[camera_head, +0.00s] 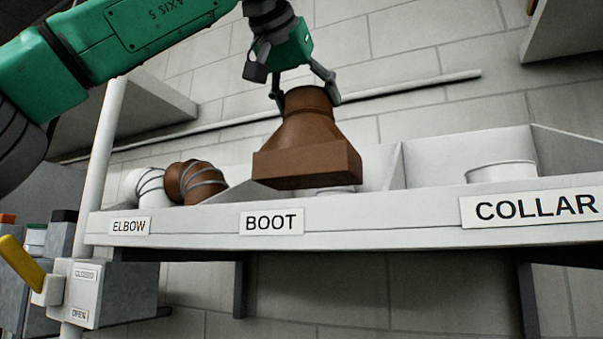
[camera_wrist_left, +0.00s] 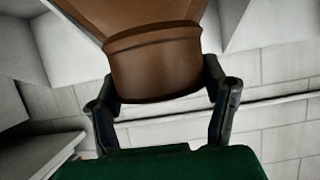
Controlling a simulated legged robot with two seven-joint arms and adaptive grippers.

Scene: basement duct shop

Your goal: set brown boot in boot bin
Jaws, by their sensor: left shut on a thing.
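The brown boot (camera_head: 307,150), a duct fitting with a round neck and a wide rectangular base, hangs upright with its base down. My left gripper (camera_head: 306,95) is shut on its round neck from above. In the left wrist view the boot (camera_wrist_left: 155,65) sits between both fingers of the left gripper (camera_wrist_left: 165,105). The boot bin, labelled BOOT (camera_head: 271,222), is the middle section of the white shelf. The boot is over it, its base in front of part of the bin; whether they touch I cannot tell. My right gripper is not in view.
Left of the boot bin, the ELBOW bin holds a brown elbow (camera_head: 196,182) and a white elbow (camera_head: 148,187). To the right, the COLLAR bin holds a white collar (camera_head: 502,171). White dividers separate the bins.

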